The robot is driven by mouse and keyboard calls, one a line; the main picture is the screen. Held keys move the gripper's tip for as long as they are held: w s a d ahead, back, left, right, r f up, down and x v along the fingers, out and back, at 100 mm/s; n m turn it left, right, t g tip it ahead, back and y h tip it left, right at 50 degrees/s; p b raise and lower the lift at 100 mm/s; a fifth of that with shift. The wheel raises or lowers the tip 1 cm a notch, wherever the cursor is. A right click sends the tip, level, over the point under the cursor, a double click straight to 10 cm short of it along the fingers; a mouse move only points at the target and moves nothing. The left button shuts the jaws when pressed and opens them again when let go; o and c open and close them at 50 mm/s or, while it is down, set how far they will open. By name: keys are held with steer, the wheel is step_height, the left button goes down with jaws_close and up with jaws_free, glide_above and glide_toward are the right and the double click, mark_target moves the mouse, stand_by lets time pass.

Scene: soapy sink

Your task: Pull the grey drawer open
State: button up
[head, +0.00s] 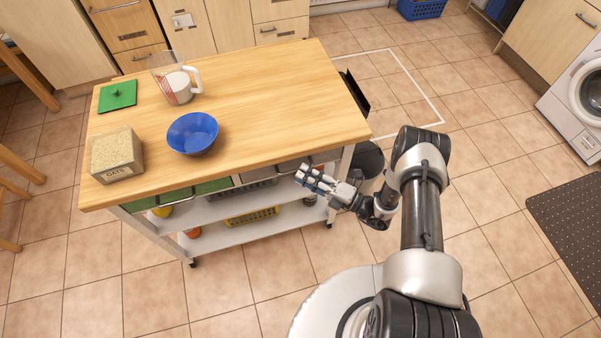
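The grey drawer (287,168) is under the right part of the wooden worktop's front edge, beside a green drawer (180,194) on the left. Only a narrow strip of its front shows below the overhanging top. It looks shut, or nearly so. My gripper (303,175) is at the right part of the grey drawer's front, with its fingers pointing left toward it. I cannot tell whether the fingers touch the drawer or its handle, or how far apart they are. The fingers partly cover the drawer front.
Lower shelves hold a yellow basket (252,216). A dark bin (367,160) stands by the right end. The floor in front is clear.

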steer(key=shift+x, duration=1.15)
steer(key=shift+c, duration=0.5)
jaws_close()
